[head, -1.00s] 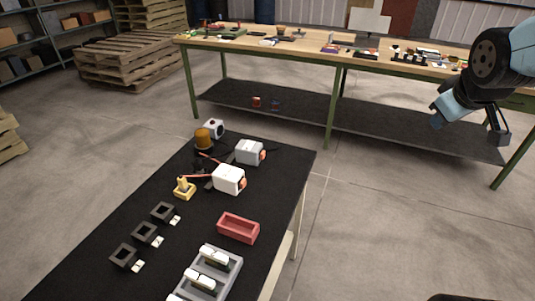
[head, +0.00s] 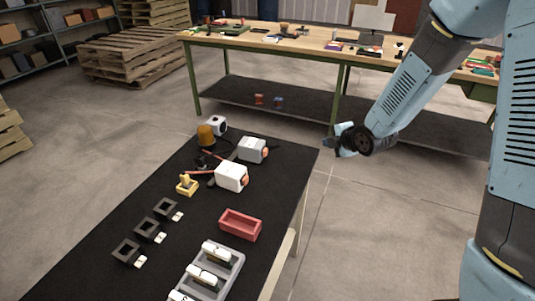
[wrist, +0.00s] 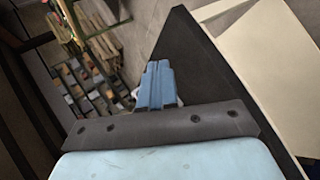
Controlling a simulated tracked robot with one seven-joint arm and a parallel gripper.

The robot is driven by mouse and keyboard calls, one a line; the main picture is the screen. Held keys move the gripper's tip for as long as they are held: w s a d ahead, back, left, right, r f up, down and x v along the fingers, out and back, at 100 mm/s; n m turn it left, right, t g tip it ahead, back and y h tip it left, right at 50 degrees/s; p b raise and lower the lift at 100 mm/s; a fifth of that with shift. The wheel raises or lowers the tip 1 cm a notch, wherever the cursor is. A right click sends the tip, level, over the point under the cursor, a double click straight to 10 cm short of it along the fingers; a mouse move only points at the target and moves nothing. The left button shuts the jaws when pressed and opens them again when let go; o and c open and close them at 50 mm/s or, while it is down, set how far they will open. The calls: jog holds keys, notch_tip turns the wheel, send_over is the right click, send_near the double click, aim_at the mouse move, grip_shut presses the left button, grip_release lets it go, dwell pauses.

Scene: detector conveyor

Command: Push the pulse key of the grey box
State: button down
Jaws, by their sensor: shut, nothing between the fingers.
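A light grey box (head: 252,149) stands near the far right of the black-topped table (head: 200,258). An orange-red part shows on its right end. A whiter box (head: 230,176) of similar shape stands just in front of it, also with an orange-red end. The pulse key is too small to tell in these views. My gripper (head: 339,141) is shut and empty, off the table's far right corner, to the right of the grey box and apart from it. Its blue fingers (wrist: 156,84) lie together in the wrist view. The boxes cannot be made out there.
A yellow block (head: 186,185), an amber dome (head: 206,136), a white cube (head: 218,125) and dark cables lie near the boxes. A red tray (head: 240,225), a grey rack (head: 225,275) and black holders (head: 165,207) are nearer. A workbench (head: 290,42) stands behind.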

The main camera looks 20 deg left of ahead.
aim_at(265, 152)
jog(key=s+a+f+n+y, duration=0.1)
jog(key=a+f, duration=0.1)
jog(key=s+a+f+n+y, duration=0.1)
jog(key=a+f+n, duration=0.1)
jog(key=f, duration=0.1)
jog(key=s+a+f+n+g, duration=0.1)
jog(key=a+f, duration=0.1)
jog(key=a, duration=0.1)
jog(key=shift+f+n+y, duration=0.2)
jog(key=shift+n+y, duration=0.1)
jog(key=shift+y, duration=0.1)
jog(key=shift+a, duration=0.15)
jog(key=shift+w+a, duration=0.1)
jog(key=shift+a, duration=4.2)
jog(key=shift+a, duration=0.1)
jog(key=shift+a+r, duration=0.1)
jog(key=shift+a, duration=0.2)
jog(key=shift+a, duration=0.55)
jog(key=shift+d, duration=1)
